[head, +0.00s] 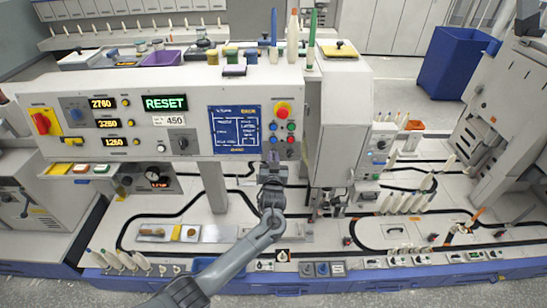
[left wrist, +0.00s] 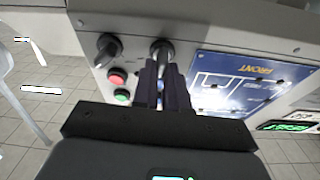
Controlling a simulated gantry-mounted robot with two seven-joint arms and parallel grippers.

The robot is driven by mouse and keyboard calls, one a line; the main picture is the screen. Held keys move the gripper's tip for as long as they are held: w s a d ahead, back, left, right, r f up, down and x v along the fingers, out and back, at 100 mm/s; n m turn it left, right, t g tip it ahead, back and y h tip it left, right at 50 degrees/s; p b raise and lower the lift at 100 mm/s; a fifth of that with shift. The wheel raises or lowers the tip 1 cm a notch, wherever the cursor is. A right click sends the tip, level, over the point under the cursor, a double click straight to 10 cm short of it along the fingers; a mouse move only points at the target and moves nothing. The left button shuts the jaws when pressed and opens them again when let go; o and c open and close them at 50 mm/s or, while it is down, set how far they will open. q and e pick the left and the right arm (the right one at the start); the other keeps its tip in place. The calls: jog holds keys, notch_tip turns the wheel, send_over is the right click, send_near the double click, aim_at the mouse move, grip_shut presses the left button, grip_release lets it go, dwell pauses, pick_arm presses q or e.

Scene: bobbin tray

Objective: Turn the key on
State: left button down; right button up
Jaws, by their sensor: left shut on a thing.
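The control panel (head: 225,82) stands at the centre of the head view. My left gripper (head: 272,160) is at its lower edge, just right of the blue screen. In the left wrist view my left gripper (left wrist: 163,72) is shut on a dark grey key (left wrist: 160,47) at the panel face. The fingers cover part of the key, so its turn angle is hard to read. In the head view the gripper hides the key. My right gripper is not in view.
A dark knob (left wrist: 108,45), a red button (left wrist: 117,76) and a green button (left wrist: 122,95) sit beside the key. The blue screen (head: 234,129) is on its other side. A red mushroom button (head: 283,110) is above. Bobbins and a track (head: 140,220) cover the table below.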

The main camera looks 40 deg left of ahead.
pick_arm(q)
jog(key=m+p, duration=0.1)
jog(key=m, duration=0.1)
jog(key=m+h+p, duration=0.1)
jog(key=m, duration=0.1)
jog(key=shift+r+t+p, duration=0.2)
jog(key=shift+t+p, duration=0.1)
jog(key=shift+p, duration=0.1)
jog(key=m+h+p, duration=0.1)
jog(key=m+p, duration=0.1)
jog(key=m, duration=0.2)
jog(key=shift+p, duration=0.4)
jog(key=m+h+p, duration=0.1)
jog(key=m+p, duration=0.1)
jog(key=m, duration=0.1)
jog(key=shift+f, duration=0.1)
jog(key=shift+f+m+p, duration=0.1)
jog(key=shift+m+p, duration=0.25)
jog(key=shift+m, duration=0.45)
jog(key=c, duration=1.2)
grip_release()
jog(key=shift+o, duration=0.2)
